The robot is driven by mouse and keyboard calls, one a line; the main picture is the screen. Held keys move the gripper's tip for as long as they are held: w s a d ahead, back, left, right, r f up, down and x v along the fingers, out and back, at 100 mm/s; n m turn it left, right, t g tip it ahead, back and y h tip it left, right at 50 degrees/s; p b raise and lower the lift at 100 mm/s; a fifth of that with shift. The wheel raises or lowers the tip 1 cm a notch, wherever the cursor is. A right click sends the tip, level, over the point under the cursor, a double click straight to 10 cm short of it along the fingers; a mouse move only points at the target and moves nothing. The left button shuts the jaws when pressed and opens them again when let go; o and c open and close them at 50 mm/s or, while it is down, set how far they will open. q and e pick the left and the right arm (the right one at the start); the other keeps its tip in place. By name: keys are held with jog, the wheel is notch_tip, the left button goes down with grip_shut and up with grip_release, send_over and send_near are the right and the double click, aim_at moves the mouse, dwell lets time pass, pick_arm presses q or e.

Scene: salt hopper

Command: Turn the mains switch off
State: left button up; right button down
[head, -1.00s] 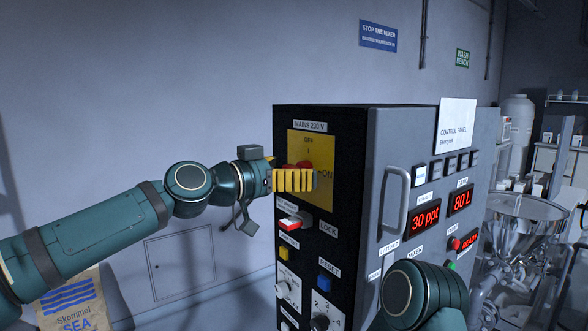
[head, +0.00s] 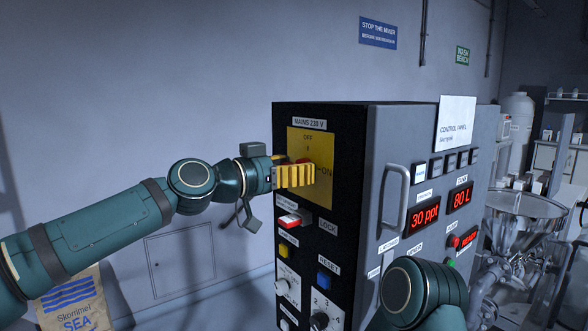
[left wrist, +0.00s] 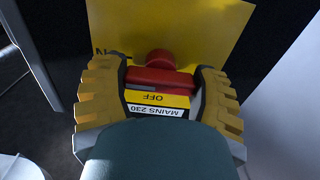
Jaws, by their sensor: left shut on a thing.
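The mains switch is on the black front of the control cabinet, on a yellow plate (head: 322,190) marked OFF at the top and ON at the right. Its red handle (head: 303,161) is mostly hidden by my left gripper (head: 294,176) in the head view. In the left wrist view the picture is upside down: the red handle (left wrist: 160,78) lies between the yellow fingers of my left gripper (left wrist: 160,95), which is shut on it. The OFF and MAINS 230 labels show below it. The handle's exact angle is hard to tell. My right gripper is out of view.
A grey door handle (head: 396,200) sticks out on the cabinet's right face. A salt bag (head: 72,300) stands at the lower left.

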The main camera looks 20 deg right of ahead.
pick_arm(q)
jog(key=n+b, duration=0.1)
jog(key=n, duration=0.3)
jog(key=shift+f+n, duration=0.1)
jog(key=shift+n, duration=0.2)
jog(key=n, duration=0.4)
jog(key=shift+n, duration=0.3)
jog(key=n, duration=0.4)
jog(key=shift+n+p, duration=0.4)
jog(key=shift+n, duration=1.8)
jog(key=o, duration=1.2)
jog(key=shift+a, duration=0.1)
